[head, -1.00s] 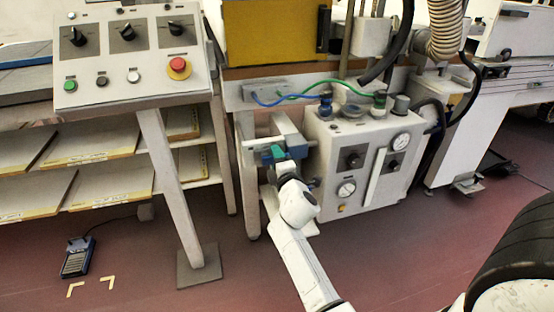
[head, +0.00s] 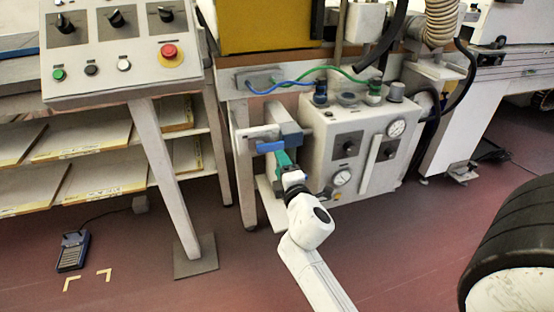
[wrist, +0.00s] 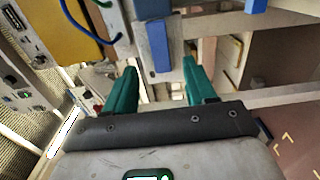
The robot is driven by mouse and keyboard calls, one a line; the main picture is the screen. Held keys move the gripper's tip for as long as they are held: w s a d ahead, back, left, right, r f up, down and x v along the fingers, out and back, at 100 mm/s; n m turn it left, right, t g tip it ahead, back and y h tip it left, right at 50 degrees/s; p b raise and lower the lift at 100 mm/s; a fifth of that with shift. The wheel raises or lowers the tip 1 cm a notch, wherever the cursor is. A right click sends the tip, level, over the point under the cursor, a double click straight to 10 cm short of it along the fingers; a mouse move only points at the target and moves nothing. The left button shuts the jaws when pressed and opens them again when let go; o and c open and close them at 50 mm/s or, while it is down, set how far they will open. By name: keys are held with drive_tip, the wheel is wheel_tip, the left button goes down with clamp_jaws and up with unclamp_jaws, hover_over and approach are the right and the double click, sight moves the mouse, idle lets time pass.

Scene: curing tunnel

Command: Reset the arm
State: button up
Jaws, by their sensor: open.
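My white arm reaches up from the lower middle of the head view. Its gripper (head: 284,157) has green fingers that point at a blue block (head: 270,147) on a grey bracket under the machine. In the wrist view, the two green fingers of my gripper (wrist: 159,64) are spread apart with nothing held between them. The blue block (wrist: 159,46) lies beyond the fingertips, seen through the gap. The exact distance from the fingertips to it cannot be told.
A white gauge box (head: 345,150) with hoses stands close right of my gripper. A control panel (head: 105,85) on a post and shelves with boards stand at left. A foot pedal (head: 73,250) lies on the floor. Open floor shows in front.

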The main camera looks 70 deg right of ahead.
drive_tip(key=shift+s+a, duration=0.45)
drive_tip(key=shift+a, duration=0.05)
idle(0.3)
drive_tip(key=s+a+f+m+g+y, duration=0.2)
drive_tip(key=a+f+m+g+y, duration=0.15)
drive_tip(key=a+f, duration=0.35)
drive_tip(key=s+a+f+m+g+y, duration=0.3)
drive_tip(key=a+f+m+y, duration=0.15)
drive_tip(key=a+f, duration=0.3)
drive_tip(key=s+a+f+g+y, duration=0.2)
drive_tip(key=s+a+y, duration=0.15)
drive_tip(key=a, duration=0.35)
drive_tip(key=s+a+f+g+y, duration=0.1)
drive_tip(key=s+a+g+y, duration=0.1)
drive_tip(key=s+a, duration=0.45)
wheel_tip(320, 180, up, 20)
drive_tip(key=w+a+p, duration=0.1)
drive_tip(key=w+p, duration=0.1)
drive_tip(key=p, duration=1.8)
drive_tip(key=shift+f+m, duration=0.2)
drive_tip(key=shift+m, duration=0.2)
drive_tip(key=shift+c, duration=0.4)
